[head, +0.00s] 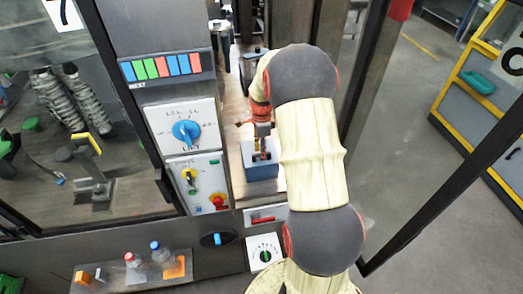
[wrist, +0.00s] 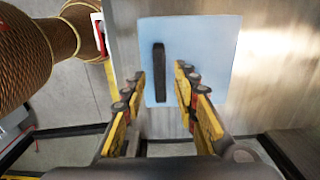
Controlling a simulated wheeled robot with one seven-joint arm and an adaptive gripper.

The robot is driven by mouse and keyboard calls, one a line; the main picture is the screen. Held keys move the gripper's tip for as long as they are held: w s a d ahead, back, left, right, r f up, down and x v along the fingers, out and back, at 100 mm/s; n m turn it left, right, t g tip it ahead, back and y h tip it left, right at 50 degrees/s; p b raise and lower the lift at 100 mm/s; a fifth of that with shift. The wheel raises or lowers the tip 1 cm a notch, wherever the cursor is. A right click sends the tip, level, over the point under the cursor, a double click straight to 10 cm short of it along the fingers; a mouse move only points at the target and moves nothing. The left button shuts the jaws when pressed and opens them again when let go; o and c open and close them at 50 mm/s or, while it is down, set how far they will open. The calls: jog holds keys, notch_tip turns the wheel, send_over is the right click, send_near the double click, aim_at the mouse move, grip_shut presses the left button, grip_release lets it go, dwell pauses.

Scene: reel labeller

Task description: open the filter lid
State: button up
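A light blue box with a flat top (head: 262,173) sits on the shelf in the middle of the head view; I take it for the filter and its lid. In the wrist view its pale blue face (wrist: 215,50) fills the upper middle and carries a dark upright bar handle (wrist: 160,72). My gripper (wrist: 162,80) is open, with one finger on each side of the handle and gaps between. In the head view my gripper (head: 263,150) is over the blue box and partly covers its top. Whether the fingertips touch the face cannot be told.
A control panel with a blue knob (head: 186,132) and a lower panel with a red button (head: 218,201) stand left of the box. A ribbed brown cylinder (wrist: 22,58) is close at the wrist view's left. A small shelf (head: 150,273) holds bottles. Dark door frames flank the opening.

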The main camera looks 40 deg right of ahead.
jog(key=shift+c, duration=1.2)
jog(key=c, duration=0.4)
grip_shut()
